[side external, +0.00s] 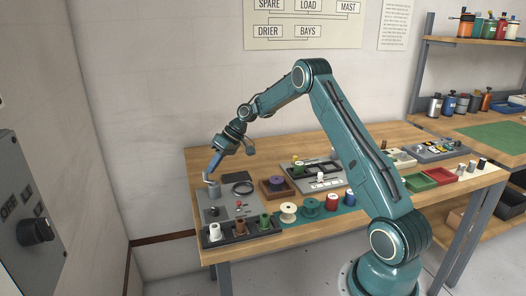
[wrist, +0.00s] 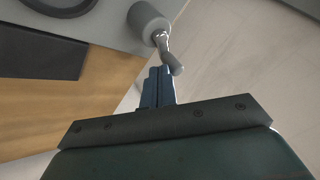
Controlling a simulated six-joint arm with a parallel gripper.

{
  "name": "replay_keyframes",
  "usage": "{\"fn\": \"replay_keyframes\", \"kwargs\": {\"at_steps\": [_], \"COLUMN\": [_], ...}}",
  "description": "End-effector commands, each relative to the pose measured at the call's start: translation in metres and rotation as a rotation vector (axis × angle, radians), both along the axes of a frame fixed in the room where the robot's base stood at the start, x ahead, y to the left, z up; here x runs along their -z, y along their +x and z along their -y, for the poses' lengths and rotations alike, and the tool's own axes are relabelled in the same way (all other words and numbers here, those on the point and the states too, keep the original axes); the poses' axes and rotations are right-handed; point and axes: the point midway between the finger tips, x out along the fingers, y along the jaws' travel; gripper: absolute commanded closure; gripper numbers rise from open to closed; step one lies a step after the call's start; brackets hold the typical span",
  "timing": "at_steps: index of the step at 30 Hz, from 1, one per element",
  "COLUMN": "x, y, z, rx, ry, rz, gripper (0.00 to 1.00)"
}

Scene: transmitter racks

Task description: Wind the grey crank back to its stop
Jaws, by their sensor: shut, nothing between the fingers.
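The grey crank shows in the wrist view as a thick grey hub (wrist: 148,20), a shiny metal arm, and a small grey knob (wrist: 175,65) at the arm's end. In the side view the crank (side external: 213,188) stands at the back left corner of the grey panel (side external: 240,206). My gripper (side external: 211,172) has slim blue fingers pointing down at the crank. In the wrist view the shut, empty fingers (wrist: 158,76) lie right beside the knob and arm. I cannot tell whether they touch. The crank's stop cannot be made out.
A dark ring (side external: 243,188) lies on the panel right of the crank. A dark tray (side external: 242,231) with several spools runs along the front edge. A brown box with a purple spool (side external: 277,183) stands to the right. The wall is close behind the table.

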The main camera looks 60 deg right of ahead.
Motion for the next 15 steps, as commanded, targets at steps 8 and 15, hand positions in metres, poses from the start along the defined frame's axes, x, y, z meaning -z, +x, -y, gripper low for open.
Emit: {"fn": "replay_keyframes", "kwargs": {"at_steps": [8,15], "x": [0.0008,0.0008], "y": [0.0048,0.0075], "z": [-0.0034,-0.0065], "rx": [-0.172,-0.286], "ry": [0.0,0.0], "rz": [0.0,0.001], "gripper": [1.0,1.0]}}
